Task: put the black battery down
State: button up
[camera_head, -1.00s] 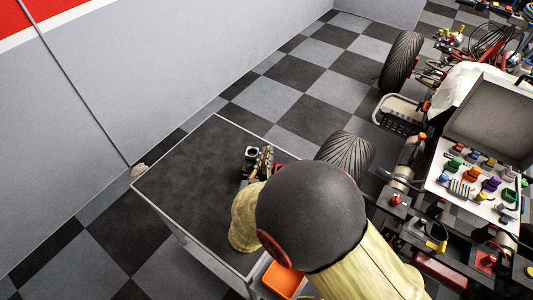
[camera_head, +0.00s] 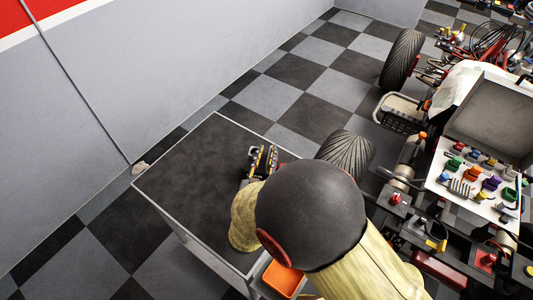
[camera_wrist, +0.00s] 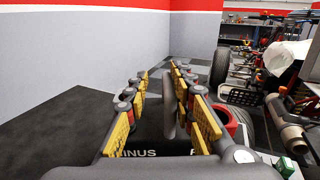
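My gripper (camera_wrist: 158,85) points away from the wrist camera, over the dark top of a grey cart (camera_head: 190,180). In the head view my gripper (camera_head: 263,159) is partly hidden by my arm, and no battery can be made out.
The left part of the cart top is bare. An orange bin (camera_head: 282,279) sits at the cart's near side. A tyre (camera_head: 347,152) and a white panel with coloured parts (camera_head: 478,180) stand to the right. A grey wall (camera_head: 150,70) rises behind.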

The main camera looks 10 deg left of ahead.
jog(key=s+p, duration=0.2)
jog(key=s, duration=0.9)
jog(key=shift+s+p, duration=0.35)
jog(key=shift+s, duration=0.05)
jog(key=shift+r, duration=0.15)
jog(key=d+r+m+g+h, duration=0.35)
jog(key=d+m, duration=0.25)
jog(key=d, duration=0.4)
jog(key=d+r+m+g+h, duration=0.2)
jog(key=d+m+g+h, duration=0.15)
jog(key=d+m, duration=0.45)
jog(key=d+r+m+g+h, duration=0.3)
jog(key=d+m+g, duration=0.15)
jog(key=d, duration=0.65)
jog(key=s+d+r+m+g+y, duration=0.2)
jog(key=s+d+m+g+y, duration=0.3)
jog(key=m, duration=0.4)
jog(key=s+a+r+m+t+y, duration=0.3)
jog(key=s+r+m+t+y, duration=0.1)
jog(key=r+m, duration=0.4)
jog(key=shift+r+m+y, duration=0.25)
jog(key=shift+m+y, duration=0.25)
jog(key=shift+m, duration=0.05)
jog(key=shift+s, duration=0.1)
